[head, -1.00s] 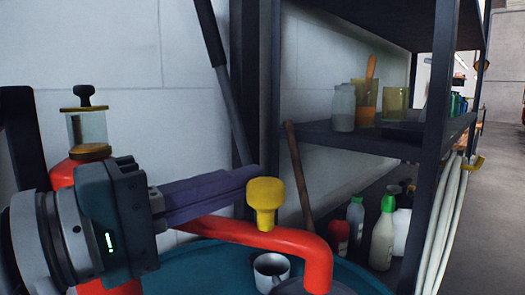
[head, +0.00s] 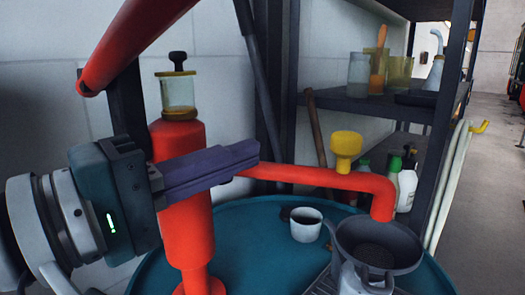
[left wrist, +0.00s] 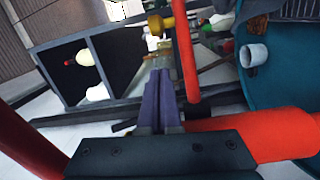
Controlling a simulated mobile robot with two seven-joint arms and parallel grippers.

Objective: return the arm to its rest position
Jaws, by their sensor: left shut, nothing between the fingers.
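My left gripper (head: 252,154) comes in from the left in the head view. Its purple fingers are together with nothing between them. They point right, in front of the red upright body (head: 183,150) of a pump with a glass cup on top. The fingertips appear just above the red spout pipe (head: 290,174); I cannot tell the gap. In the left wrist view the shut fingers (left wrist: 160,88) point toward the shelf, close beside a red pipe (left wrist: 186,60). My right gripper is not in view.
A teal round top (head: 250,245) carries a white mug (head: 306,224) and a grey vessel (head: 378,250) under the spout. A yellow cup (head: 346,148) sits on the pipe. A red lever (head: 130,40) crosses the upper left. A dark shelf (head: 385,108) with jars and bottles stands behind.

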